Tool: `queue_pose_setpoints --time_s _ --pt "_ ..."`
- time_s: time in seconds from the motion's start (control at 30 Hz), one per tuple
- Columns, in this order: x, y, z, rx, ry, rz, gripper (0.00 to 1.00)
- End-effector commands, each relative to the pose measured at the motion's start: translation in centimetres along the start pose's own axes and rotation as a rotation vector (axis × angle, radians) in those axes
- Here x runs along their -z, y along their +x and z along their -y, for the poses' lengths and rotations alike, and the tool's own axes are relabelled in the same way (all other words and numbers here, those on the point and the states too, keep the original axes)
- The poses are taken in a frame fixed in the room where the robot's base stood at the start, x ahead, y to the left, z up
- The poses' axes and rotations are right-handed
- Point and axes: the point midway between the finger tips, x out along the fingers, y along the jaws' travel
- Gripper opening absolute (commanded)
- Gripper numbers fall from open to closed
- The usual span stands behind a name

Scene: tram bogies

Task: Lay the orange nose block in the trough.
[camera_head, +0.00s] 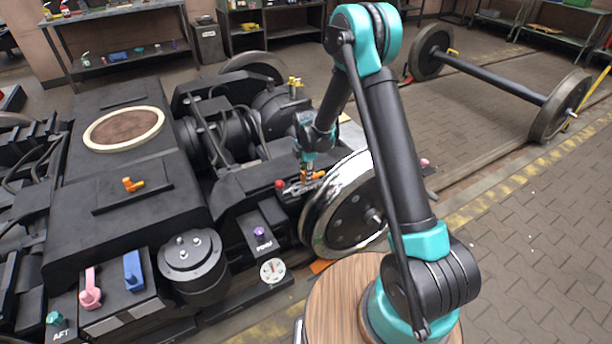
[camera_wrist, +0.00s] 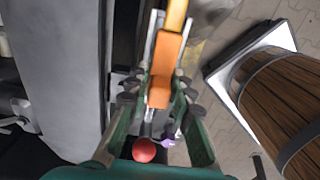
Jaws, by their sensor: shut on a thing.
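My gripper (camera_head: 306,174) is shut on the orange nose block (camera_wrist: 166,70), which shows lengthwise between the fingers in the wrist view. In the head view the orange block (camera_head: 318,175) shows at the fingertips, beside the wheel. A grey metal trough (camera_head: 296,189) lies right under the gripper; its pale rails (camera_wrist: 152,35) run along the block in the wrist view. The fingers hide part of both, and I cannot tell whether the block touches the trough. A yellow piece (camera_wrist: 177,14) lines up with the block's far end.
A red ball (camera_head: 280,184) sits at the trough's left end, with a small purple piece (camera_wrist: 168,142) near it in the wrist view. The shiny wheel (camera_head: 345,205) stands close on the right. An orange handle-like piece (camera_head: 133,184) lies on the black bogie frame (camera_head: 110,220).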

Motion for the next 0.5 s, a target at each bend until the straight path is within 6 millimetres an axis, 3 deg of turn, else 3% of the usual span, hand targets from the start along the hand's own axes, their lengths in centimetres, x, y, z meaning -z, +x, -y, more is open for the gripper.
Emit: queue_pose_setpoints --time_s 0.5 --pt "0.0 1.2 0.0 0.000 0.000 0.000 0.00"
